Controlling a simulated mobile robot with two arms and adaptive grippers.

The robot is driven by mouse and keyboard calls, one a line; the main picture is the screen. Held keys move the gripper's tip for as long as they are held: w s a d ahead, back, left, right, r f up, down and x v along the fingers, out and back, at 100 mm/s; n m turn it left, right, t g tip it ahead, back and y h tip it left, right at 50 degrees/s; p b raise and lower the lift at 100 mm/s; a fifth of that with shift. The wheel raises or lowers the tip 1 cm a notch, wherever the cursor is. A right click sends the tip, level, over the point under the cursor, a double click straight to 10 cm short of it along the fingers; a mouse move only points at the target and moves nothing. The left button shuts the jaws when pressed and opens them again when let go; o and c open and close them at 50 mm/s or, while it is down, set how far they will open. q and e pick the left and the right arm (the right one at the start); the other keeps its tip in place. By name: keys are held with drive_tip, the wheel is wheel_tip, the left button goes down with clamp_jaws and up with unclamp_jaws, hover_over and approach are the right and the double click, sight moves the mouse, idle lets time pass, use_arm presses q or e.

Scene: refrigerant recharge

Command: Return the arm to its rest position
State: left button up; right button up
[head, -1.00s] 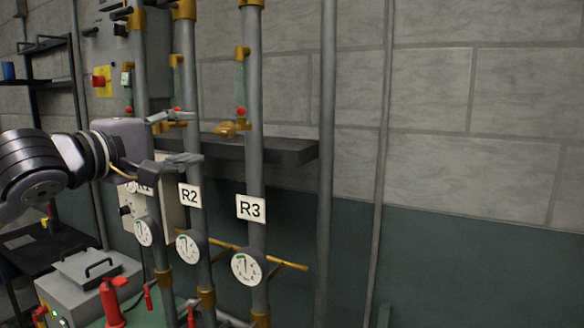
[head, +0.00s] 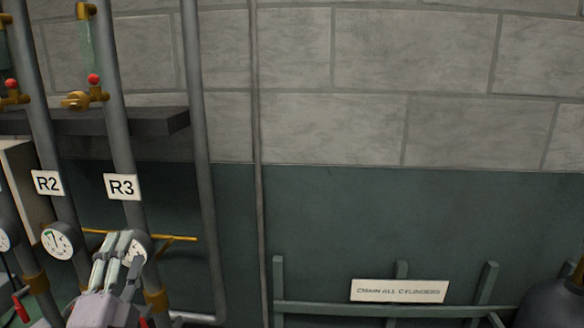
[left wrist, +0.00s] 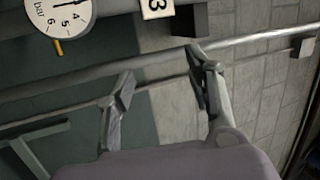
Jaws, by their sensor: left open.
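My left gripper (head: 122,242) is at the lower left of the head view, pointing up, in front of the R3 pipe and partly covering its gauge (head: 140,248). In the left wrist view its two fingers (left wrist: 162,84) stand apart with nothing between them. Any gap between the gripper and the R3 pipe is hard to judge from the head view. My right gripper is not in view.
The R2 label (head: 47,183) and R3 label (head: 122,187) hang on grey pipes at the left. A dark shelf (head: 150,122) is behind them. A cylinder rack (head: 400,309) with a sign (head: 399,291) and a dark cylinder (head: 550,305) stand at the lower right.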

use_arm(q)
drive_tip(key=s+f+n+g+y, duration=0.1)
drive_tip(key=s+f+n+g, duration=0.4)
drive_tip(key=f, duration=0.7)
drive_tip(key=s+f+n+g, duration=0.4)
drive_tip(key=f+n+g, duration=0.1)
drive_tip(key=f, duration=0.8)
drive_tip(key=s+d+f+n+g+h, duration=0.2)
drive_tip(key=s+d+f+g, duration=0.2)
drive_tip(key=s+f, duration=0.3)
drive_tip(key=s+d+f+n+g+h, duration=0.15)
drive_tip(key=s+d+f+g, duration=0.25)
drive_tip(key=s, duration=0.6)
wheel_tip(320, 180, down, 28)
drive_tip(key=s+g+b, duration=0.1)
drive_tip(key=s+a+f+g+b, duration=0.1)
drive_tip(key=s+a+f, duration=0.2)
drive_tip(key=s+f, duration=1.3)
drive_tip(key=shift+s+f, duration=0.2)
drive_tip(key=shift+s, duration=0.1)
drive_tip(key=shift+a+m, duration=0.1)
drive_tip(key=shift+m, duration=0.15)
drive_tip(key=shift+c, duration=0.2)
